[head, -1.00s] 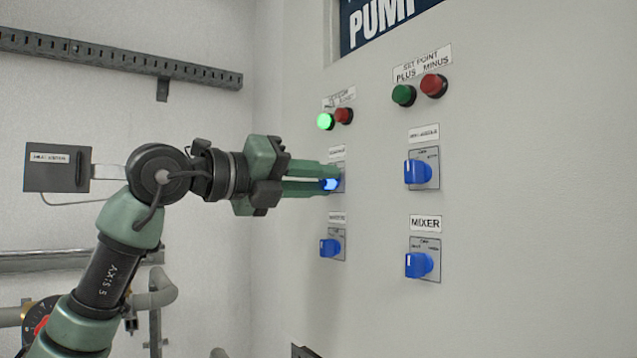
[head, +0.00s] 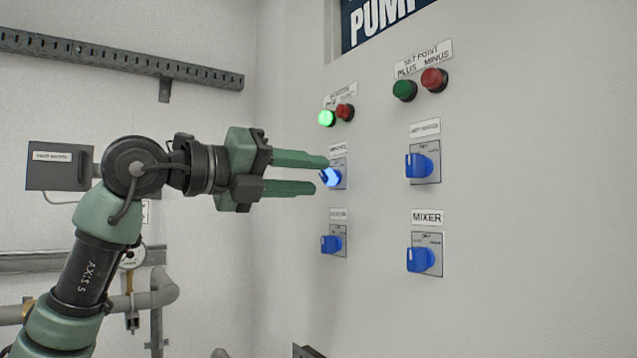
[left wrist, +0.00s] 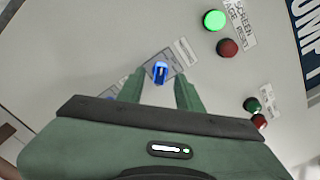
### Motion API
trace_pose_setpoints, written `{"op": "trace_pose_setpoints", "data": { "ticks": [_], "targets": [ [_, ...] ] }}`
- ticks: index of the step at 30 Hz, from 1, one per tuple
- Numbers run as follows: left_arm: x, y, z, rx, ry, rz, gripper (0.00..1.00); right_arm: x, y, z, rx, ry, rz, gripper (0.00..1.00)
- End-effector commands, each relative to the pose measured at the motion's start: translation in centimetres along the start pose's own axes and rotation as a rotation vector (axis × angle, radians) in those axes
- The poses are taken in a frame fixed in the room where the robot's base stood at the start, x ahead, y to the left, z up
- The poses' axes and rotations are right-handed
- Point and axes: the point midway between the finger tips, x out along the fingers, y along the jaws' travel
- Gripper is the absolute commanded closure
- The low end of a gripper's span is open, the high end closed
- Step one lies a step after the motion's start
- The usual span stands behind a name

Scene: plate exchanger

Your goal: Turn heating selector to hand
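The selector at the upper left of the panel has a bright blue knob (head: 330,177) on a grey plate. Its label is too small to read, so I cannot confirm it is the heating one. The knob looks tilted in the head view. It also shows in the left wrist view (left wrist: 160,72), beyond and between the fingers. My left gripper (head: 319,175) is open, its green fingers apart above and below the knob line, with the tips close to the knob. It holds nothing. In the left wrist view the gripper (left wrist: 158,90) also shows empty. My right gripper is not in view.
A lower left selector (head: 331,244), an upper right selector (head: 419,166) and the MIXER selector (head: 421,259) are close by. A lit green lamp (head: 326,118) and a red button (head: 345,113) sit above. Pipes (head: 150,295) run along the left wall.

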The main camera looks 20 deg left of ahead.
Motion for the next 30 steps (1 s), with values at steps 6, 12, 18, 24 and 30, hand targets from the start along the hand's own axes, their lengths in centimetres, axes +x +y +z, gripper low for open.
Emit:
{"op": "trace_pose_setpoints", "data": {
  "ticks": [6, 12, 18, 24, 30],
  "targets": [
    [-3.7, 0.2, -0.1, 0.001, -0.003, -0.001, 0.65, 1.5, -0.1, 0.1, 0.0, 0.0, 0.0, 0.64],
    [-5.0, 0.1, 0.0, 0.0, -0.001, -0.001, 0.65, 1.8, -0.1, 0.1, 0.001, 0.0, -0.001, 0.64],
    [-5.1, 0.0, 0.0, -0.001, 0.0, -0.001, 0.65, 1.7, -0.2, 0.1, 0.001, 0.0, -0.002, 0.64],
    [-5.0, 0.0, 0.0, -0.001, 0.0, -0.001, 0.65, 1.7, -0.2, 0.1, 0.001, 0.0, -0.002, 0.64],
    [-5.0, 0.0, 0.0, -0.001, -0.001, -0.001, 0.65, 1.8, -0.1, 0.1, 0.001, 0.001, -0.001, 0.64]
  ]
}}
